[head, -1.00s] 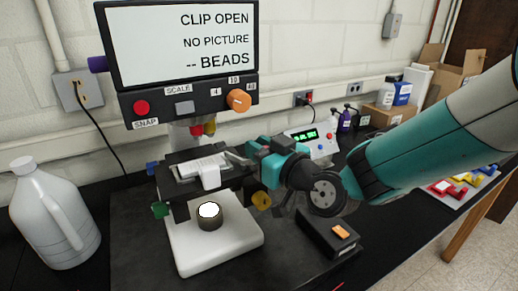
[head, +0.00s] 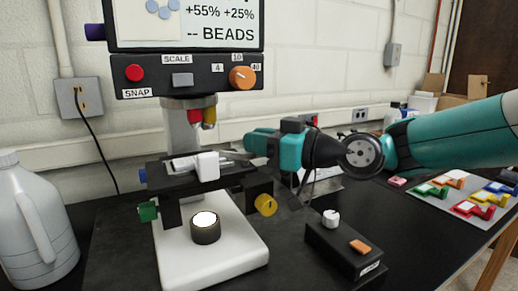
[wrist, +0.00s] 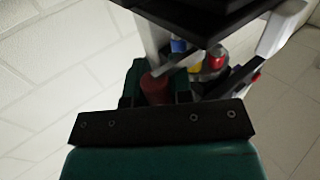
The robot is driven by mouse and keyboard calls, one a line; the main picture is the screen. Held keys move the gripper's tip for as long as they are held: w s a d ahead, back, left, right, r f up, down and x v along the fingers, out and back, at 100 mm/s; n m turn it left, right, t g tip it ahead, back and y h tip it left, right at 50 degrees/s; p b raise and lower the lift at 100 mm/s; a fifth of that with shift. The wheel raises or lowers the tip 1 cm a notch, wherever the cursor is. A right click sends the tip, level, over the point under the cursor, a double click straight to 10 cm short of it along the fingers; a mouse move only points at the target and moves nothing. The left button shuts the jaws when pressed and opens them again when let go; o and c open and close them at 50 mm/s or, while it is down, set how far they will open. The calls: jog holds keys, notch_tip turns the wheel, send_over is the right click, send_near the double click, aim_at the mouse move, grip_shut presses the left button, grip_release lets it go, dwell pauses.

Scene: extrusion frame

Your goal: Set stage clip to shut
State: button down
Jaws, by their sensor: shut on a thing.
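The microscope's stage (head: 168,177) carries a glass slide with a white end (head: 207,166). The stage clip (head: 234,155) is a thin grey lever at the stage's right side, partly hidden by my gripper. My gripper (head: 249,146) reaches in from the right at stage height. In the wrist view, its green fingers (wrist: 156,85) are closed around a reddish round piece (wrist: 154,90), which looks like the clip's handle. The screen (head: 190,22) shows a picture with blue discs and "+55% +25%", "-- BEADS"; its top is cut off.
A white jug (head: 38,225) stands at the left. A black box with a white knob and orange button (head: 345,240) stands at the right front. Coloured slide holders (head: 465,195) lie on a mat at the far right. The objectives (head: 203,116) hang above the stage.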

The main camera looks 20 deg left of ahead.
jog(key=c, duration=1)
grip_release()
jog(key=shift+s+d+b, duration=0.3)
jog(key=shift+d+b, duration=0.65)
jog(key=shift+d, duration=1.95)
jog(key=shift+s+d+b, duration=0.25)
jog(key=shift+d+b, duration=0.75)
jog(key=shift+d, duration=1.9)
jog(key=shift+s+d+b, duration=0.3)
jog(key=shift+d+b, duration=0.65)
jog(key=shift+d, duration=1.95)
